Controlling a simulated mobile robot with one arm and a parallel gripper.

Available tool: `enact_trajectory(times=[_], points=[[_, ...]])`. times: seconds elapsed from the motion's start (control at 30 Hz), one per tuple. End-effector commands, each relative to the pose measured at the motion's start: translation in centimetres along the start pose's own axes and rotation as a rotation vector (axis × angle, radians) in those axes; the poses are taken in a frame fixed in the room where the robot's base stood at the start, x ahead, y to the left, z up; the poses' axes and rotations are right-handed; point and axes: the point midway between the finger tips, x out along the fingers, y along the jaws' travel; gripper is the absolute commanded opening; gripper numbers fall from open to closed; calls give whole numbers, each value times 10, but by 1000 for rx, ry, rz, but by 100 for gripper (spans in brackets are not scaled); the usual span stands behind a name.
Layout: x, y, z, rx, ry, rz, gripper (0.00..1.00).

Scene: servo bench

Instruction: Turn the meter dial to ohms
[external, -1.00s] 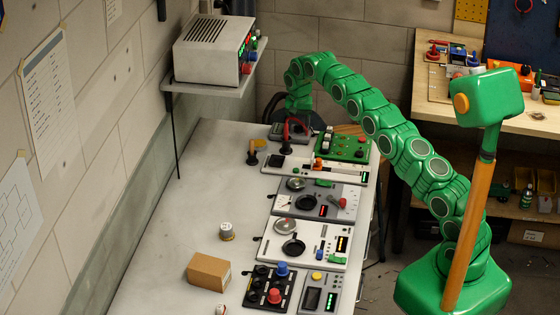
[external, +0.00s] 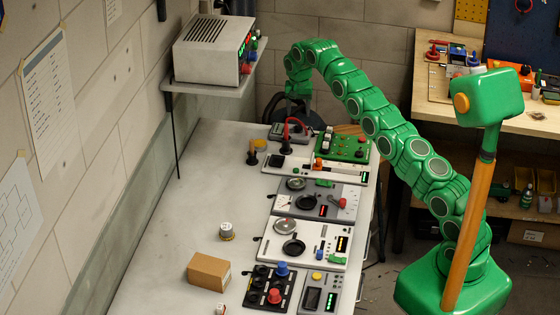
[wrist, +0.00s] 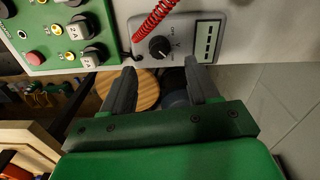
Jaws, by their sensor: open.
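The meter (wrist: 184,24) is a grey box with a black round dial (wrist: 160,46) and a display panel (wrist: 207,40), at the top of the wrist view. Small marks ring the dial, but they are too small to read surely. A red coiled cord (wrist: 150,16) runs beside the dial. My gripper (wrist: 161,72) is open, with its two dark fingers pointing toward the meter's near edge. The dial shows beyond the fingertips, apart from them. In the external view the meter (external: 281,130) stands at the far end of the bench, partly hidden, with my green arm arching to it.
A green panel with knobs (wrist: 45,32) sits left of the meter; it also shows in the external view (external: 342,147). More instrument panels (external: 318,202) line the bench's right side. A cardboard box (external: 209,272) and a small can (external: 226,231) stand on the otherwise clear left part.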

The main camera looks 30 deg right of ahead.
Motion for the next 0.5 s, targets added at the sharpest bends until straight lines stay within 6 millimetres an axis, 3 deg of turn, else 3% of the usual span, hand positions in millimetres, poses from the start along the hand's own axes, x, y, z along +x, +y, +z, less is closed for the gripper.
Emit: enact_trajectory(times=[0.2, 0.5], points=[[-12, 0, 0, 0, -1, 1, 60], [-14, 1, 0, 1, -2, 1, 60]])
